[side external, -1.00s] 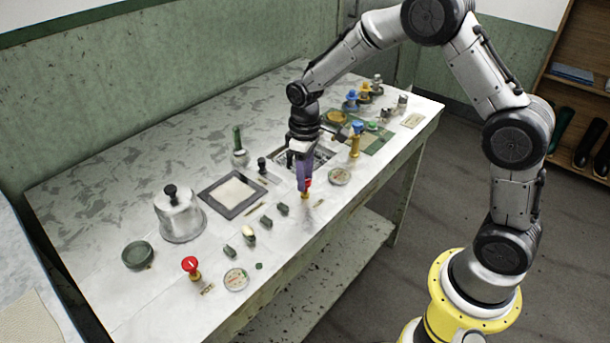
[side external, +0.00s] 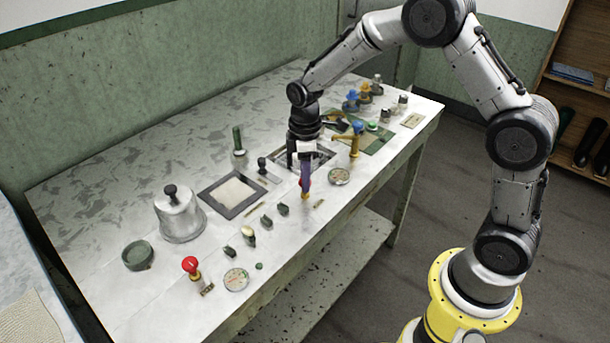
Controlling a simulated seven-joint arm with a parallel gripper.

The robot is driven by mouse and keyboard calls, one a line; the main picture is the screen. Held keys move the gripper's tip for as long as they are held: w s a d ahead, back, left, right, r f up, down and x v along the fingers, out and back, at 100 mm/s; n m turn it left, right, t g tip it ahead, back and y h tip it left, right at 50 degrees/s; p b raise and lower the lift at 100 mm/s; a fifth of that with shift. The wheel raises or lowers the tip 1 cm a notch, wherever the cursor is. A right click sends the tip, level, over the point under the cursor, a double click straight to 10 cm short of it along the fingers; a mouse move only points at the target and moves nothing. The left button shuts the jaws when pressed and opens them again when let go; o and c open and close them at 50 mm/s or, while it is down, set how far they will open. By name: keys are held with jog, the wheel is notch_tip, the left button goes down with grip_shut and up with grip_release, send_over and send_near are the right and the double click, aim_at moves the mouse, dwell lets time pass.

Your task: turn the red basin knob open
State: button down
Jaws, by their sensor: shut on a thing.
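My gripper (side external: 306,180) points straight down at the front middle of the table, its purple fingers shut on a knob. The fingers hide most of this knob; only a little red shows beside them. Its short brass stem (side external: 305,197) stands on the table just below the fingertips. A second knob, plainly red (side external: 190,264), stands on a brass stem at the front left, well away from my gripper. The held knob's exact turn angle cannot be made out.
A brass tap with a blue knob (side external: 358,128) stands right of my gripper, near a round dial (side external: 339,176). Small dark blocks (side external: 266,222) lie to the left. A dark-framed pad (side external: 232,193) and a metal dome (side external: 179,213) are farther left. The back left is clear.

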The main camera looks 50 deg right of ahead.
jog(key=shift+r, duration=0.1)
jog(key=c, duration=0.5)
grip_release()
notch_tip(320, 180, up, 14)
dwell(0.3)
